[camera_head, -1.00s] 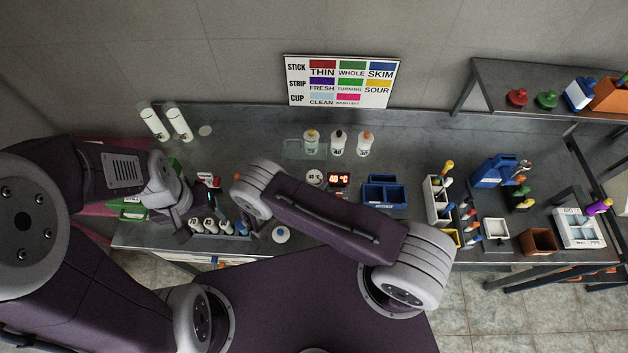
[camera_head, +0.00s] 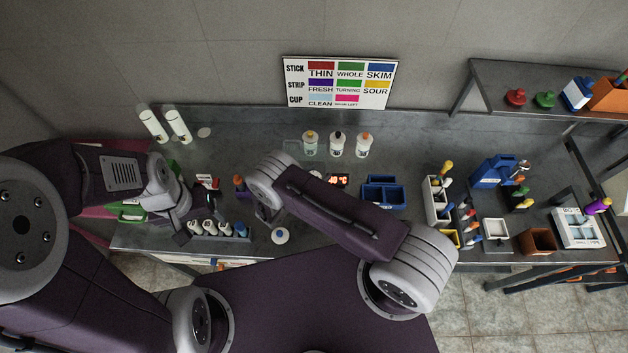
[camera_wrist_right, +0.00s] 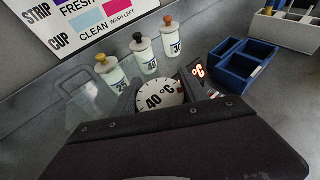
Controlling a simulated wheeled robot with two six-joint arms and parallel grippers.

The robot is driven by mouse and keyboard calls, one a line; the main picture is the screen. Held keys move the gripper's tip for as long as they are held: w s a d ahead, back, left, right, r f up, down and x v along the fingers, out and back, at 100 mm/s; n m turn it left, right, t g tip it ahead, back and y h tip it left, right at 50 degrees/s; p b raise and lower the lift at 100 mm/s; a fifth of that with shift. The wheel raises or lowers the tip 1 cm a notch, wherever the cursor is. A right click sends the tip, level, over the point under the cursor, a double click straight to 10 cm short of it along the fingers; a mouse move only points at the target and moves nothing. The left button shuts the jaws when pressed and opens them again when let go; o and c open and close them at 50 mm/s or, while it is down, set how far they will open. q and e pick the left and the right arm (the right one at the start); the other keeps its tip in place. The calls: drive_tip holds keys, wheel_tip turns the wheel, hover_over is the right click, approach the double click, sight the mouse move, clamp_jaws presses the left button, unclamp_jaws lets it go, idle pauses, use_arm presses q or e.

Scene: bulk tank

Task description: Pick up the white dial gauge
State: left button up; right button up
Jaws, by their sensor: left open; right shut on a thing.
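The white dial gauge (camera_wrist_right: 158,95), marked 40 °C, faces me in the right wrist view. My right gripper (camera_wrist_right: 160,88) is shut on it, with dark fingers on both sides of its round face. The gripper body hides its lower part, and I cannot tell whether it is clear of the bench. In the head view my right arm hides nearly all of the gauge and the right fingertips. My left gripper (camera_head: 190,216) is open at the left of the bench, close to a rack of white vials (camera_head: 225,229).
A red-lit °C display (camera_wrist_right: 198,72) stands just right of the gauge. Bottles with coloured stoppers (camera_wrist_right: 143,54) stand behind it. A blue divided box (camera_head: 383,192) is to the right. A white-lidded round item (camera_head: 280,236) sits near the front edge.

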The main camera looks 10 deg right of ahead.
drive_tip(key=shift+r, duration=0.2)
wheel_tip(320, 180, up, 9)
drive_tip(key=shift+f+b, duration=0.15)
drive_tip(key=shift+b, duration=0.95)
drive_tip(key=shift+r, duration=0.45)
